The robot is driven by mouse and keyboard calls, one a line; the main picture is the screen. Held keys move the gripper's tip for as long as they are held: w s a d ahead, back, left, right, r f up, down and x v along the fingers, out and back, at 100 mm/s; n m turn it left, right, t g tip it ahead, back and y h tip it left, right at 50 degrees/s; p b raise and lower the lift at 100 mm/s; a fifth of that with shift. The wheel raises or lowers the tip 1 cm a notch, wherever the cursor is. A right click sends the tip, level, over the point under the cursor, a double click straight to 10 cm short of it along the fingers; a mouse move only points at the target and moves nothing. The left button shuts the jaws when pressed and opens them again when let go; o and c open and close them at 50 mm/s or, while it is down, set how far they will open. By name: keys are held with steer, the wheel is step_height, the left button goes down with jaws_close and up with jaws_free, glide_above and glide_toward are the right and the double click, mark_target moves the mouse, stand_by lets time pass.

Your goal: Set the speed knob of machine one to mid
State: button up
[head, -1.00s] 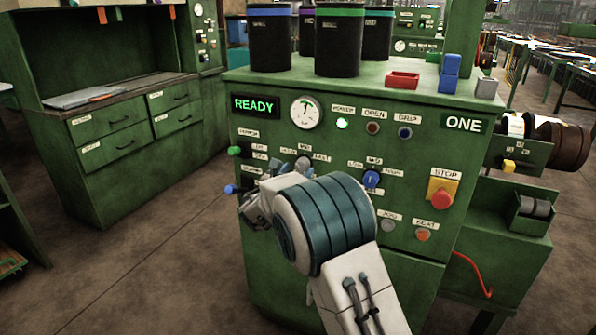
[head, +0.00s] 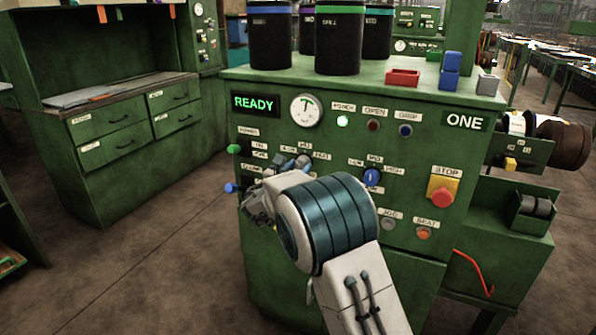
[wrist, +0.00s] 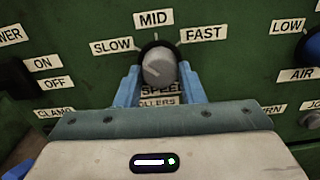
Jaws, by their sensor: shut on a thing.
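Machine one (head: 425,270) is a green cabinet with a lit READY display and a ONE plate. Its grey speed knob (wrist: 158,66) shows in the wrist view below the SLOW, MID and FAST labels. In the head view the knob (head: 303,161) shows just above my arm. My gripper (wrist: 160,82) has its blue fingers on either side of the knob, shut on it. A pale mark shows on the knob's face, but I cannot tell surely which label it points to. The fingers are largely hidden by my arm in the head view.
A blue knob (head: 372,177) with LOW and MID labels sits to the right. A red STOP button (head: 442,196) is further right. Green (head: 234,149) and blue (head: 231,188) levers stick out at the panel's left. Dark canisters (head: 338,40) stand on top.

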steer(key=m+b, duration=0.2)
steer(key=b, duration=0.1)
steer(key=shift+f, duration=0.4)
steer(key=m+b, duration=0.3)
steer(key=b, duration=0.2)
steer(key=shift+b, duration=0.35)
steer(key=m+b, duration=0.2)
steer(key=b, duration=0.1)
steer(key=shift+m, duration=0.3)
steer(key=shift+r+m+b, duration=0.2)
steer(key=shift+m+b, duration=0.6)
steer(key=shift+b, duration=0.2)
steer(key=shift+r, duration=0.1)
steer(key=o, duration=1)
steer(key=shift+s+r, duration=0.1)
steer(key=shift+s, duration=0.05)
